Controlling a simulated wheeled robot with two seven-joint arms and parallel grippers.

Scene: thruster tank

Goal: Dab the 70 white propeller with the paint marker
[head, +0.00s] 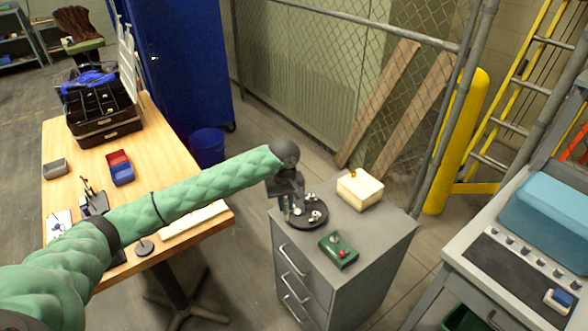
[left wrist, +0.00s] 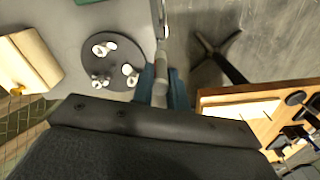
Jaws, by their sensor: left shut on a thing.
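Several small white propellers sit on a dark round tray (head: 307,225) on the grey drawer cabinet. One white propeller (head: 316,215) is near the tray's right side. In the left wrist view, white propellers (left wrist: 104,49) also show on the tray (left wrist: 125,55). Their markings are too small to read, so I cannot tell which is the 70. My left gripper (head: 287,212) is shut on a slim pale paint marker (left wrist: 160,60), at the tray's left edge in the head view. I cannot tell whether the marker touches anything. The right gripper is out of view.
On the cabinet (head: 385,240), a cream box (head: 360,190) stands behind the tray and a green box (head: 338,250) with a red button lies in front. A wooden table (head: 185,180) is left, a grey bench right. A wire fence stands behind.

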